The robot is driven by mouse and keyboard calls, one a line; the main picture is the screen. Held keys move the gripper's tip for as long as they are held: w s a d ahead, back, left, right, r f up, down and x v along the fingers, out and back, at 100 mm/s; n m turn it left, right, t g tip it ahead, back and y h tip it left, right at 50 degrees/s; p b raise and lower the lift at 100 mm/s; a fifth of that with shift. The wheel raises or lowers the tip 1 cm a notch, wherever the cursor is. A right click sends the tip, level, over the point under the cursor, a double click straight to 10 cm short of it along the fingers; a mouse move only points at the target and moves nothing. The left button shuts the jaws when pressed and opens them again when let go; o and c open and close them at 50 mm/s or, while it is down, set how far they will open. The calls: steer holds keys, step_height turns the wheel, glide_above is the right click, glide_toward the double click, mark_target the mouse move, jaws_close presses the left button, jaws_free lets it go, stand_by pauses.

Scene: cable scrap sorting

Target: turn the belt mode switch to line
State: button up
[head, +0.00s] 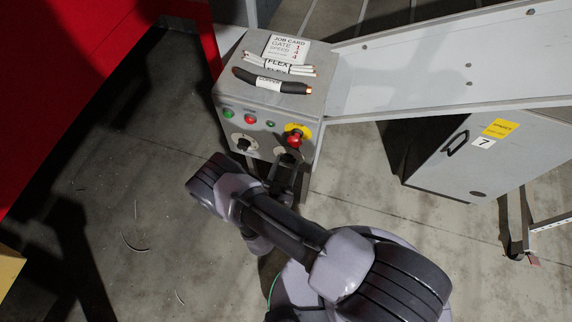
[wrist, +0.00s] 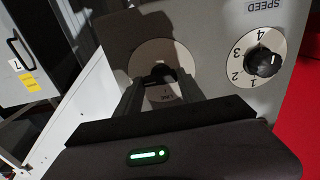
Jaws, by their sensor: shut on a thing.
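The belt mode switch is on the front of the grey control box (head: 228,108), low on the right. In the wrist view its pale round dial plate (wrist: 143,58) shows in part, and its dark knob (wrist: 160,72) is between my fingers. My gripper (wrist: 160,90) is shut on this knob. Its setting cannot be read, as the fingers and shadow cover most of the dial. In the head view my gripper (head: 284,172) reaches the box front from below and hides most of the switch.
The speed knob (wrist: 263,62) with numbered dial is beside the switch. A red emergency stop (head: 295,140) on yellow sits just above my gripper. Small buttons line the panel. A job card (head: 286,47) and cable pieces (head: 272,82) lie on the box. A grey cabinet (head: 450,165) stands right.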

steer(key=n, duration=0.4)
steer(key=shift+n, duration=0.4)
steer(key=n+b, duration=0.1)
steer(key=n, duration=0.3)
steer(key=shift+a+n, duration=0.1)
steer(key=shift+n, duration=0.2)
steer(key=n+b, duration=0.1)
steer(key=n, duration=0.3)
steer(key=shift+a+n+b, duration=0.1)
steer(key=shift+n+b, duration=0.3)
steer(key=shift+n, duration=1.7)
steer(key=o, duration=1.4)
